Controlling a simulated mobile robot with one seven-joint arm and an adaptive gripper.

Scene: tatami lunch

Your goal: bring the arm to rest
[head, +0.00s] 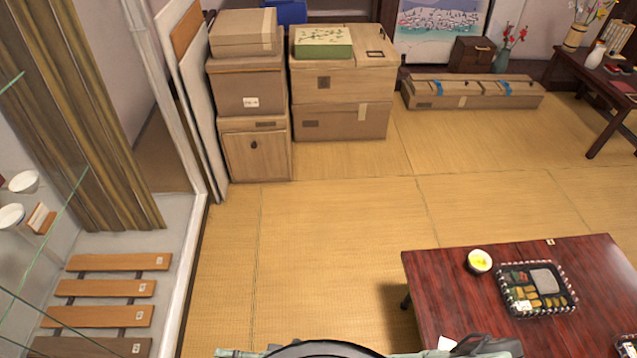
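The dark red low table (432,280) stands at the lower right. On it are a cup with yellow-green contents (479,262) and a black lunch box with a patterned rim (503,296). A small white item (446,343) lies near the bottom edge, partly cut off.
Tatami floor (310,240) is clear left of the table and beyond it. Cardboard boxes (340,80) are stacked at the back. A long flat box (470,92) lies at the back right. Glass shelves with white bowls (24,182) and wooden slats (105,288) are at left.

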